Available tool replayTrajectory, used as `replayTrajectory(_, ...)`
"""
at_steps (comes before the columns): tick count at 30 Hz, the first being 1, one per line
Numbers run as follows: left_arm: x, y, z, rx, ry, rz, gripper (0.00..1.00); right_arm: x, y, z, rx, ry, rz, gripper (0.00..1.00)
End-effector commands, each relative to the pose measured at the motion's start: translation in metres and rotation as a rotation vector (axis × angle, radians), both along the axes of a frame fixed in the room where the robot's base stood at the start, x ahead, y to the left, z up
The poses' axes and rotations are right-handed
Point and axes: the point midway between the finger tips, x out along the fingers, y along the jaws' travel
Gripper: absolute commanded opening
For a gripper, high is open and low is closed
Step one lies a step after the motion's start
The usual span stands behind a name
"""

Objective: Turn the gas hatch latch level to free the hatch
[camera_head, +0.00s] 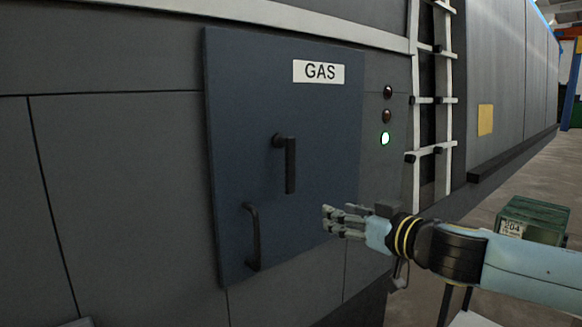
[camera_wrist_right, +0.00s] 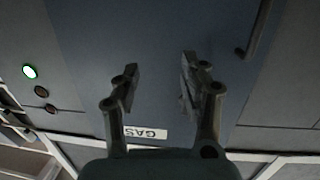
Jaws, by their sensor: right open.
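The dark blue gas hatch (camera_head: 235,110) is shut flat against the grey machine wall in the head view. Its latch lever (camera_head: 290,165) is black and hangs straight down from its pivot. My right gripper (camera_head: 330,221) is open and empty, right of and below the lever, apart from it, in front of the hatch's right part. In the right wrist view my open gripper (camera_wrist_right: 158,75) has the hatch (camera_wrist_right: 150,40) behind it, upside down. A black bar (camera_wrist_right: 252,30) shows there at upper right; I cannot tell whether it is the lever. My left gripper is not in view.
A fixed black pull handle (camera_head: 253,238) sits low left on the hatch. A white GAS label (camera_head: 318,72) is above. A lit green lamp (camera_head: 385,139) and two dark lamps stand right of the hatch. A ladder (camera_head: 415,130) and green crate (camera_head: 535,218) are farther right.

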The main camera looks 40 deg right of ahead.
Motion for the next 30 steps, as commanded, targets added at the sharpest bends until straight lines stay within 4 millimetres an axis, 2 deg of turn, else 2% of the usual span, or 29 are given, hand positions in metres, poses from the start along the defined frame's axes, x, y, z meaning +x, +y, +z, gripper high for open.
replayTrajectory(1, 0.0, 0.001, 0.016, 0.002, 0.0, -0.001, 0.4, -0.001, 0.015, 0.04, 0.012, -0.04, 0.037, 0.44)
replayTrajectory(3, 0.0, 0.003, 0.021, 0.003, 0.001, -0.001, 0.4, -0.002, 0.029, 0.069, 0.029, -0.079, 0.071, 0.44)
replayTrajectory(6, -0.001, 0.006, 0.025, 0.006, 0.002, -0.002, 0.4, -0.004, 0.041, 0.089, 0.046, -0.107, 0.098, 0.44)
replayTrajectory(14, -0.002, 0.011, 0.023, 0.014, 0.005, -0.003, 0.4, 0.012, 0.043, 0.092, 0.055, -0.114, 0.097, 0.44)
replayTrajectory(30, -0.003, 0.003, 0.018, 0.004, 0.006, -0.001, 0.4, 0.08, 0.051, 0.093, 0.059, -0.118, 0.103, 0.44)
